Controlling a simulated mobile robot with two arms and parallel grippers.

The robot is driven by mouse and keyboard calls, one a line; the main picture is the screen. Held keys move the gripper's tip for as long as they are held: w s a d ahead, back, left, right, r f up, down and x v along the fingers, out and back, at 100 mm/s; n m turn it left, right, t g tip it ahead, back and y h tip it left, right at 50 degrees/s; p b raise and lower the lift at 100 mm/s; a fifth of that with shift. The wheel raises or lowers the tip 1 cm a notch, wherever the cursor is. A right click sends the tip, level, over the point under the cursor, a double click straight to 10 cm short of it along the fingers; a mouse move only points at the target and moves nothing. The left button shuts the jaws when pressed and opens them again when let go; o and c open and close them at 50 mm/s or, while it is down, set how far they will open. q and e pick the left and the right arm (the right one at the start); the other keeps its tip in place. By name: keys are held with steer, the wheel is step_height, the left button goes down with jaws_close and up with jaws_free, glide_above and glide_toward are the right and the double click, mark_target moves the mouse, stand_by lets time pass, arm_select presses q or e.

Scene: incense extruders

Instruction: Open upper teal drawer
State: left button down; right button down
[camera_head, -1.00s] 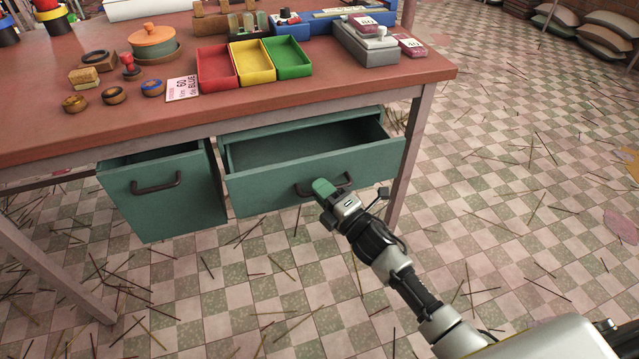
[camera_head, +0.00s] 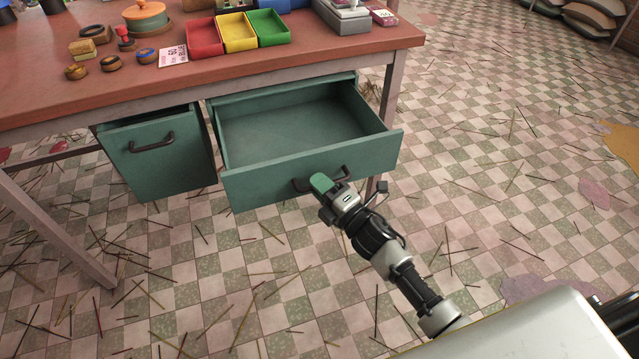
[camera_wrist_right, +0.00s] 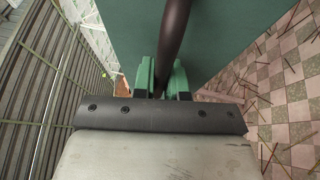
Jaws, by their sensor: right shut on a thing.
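The upper teal drawer (camera_head: 300,172) is under the right part of the table and is pulled well out, with its empty inside showing. My right gripper (camera_head: 322,184) is at its front, shut on the dark drawer handle (camera_head: 303,187). In the right wrist view the handle (camera_wrist_right: 174,35) passes between the green fingers of the gripper (camera_wrist_right: 163,80), in front of the teal drawer front (camera_wrist_right: 225,35). My left gripper is not in view.
A second teal drawer (camera_head: 160,165) with a dark handle is to the left, partly out. The reddish table (camera_head: 100,90) above carries red (camera_head: 204,38), yellow and green trays and small items. A table leg (camera_head: 385,125) stands behind the drawer's right side. Sticks litter the tiled floor.

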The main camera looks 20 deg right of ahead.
steer(key=c, duration=1.2)
jaws_free()
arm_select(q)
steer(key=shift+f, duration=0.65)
arm_select(e)
steer(key=v, duration=1.1)
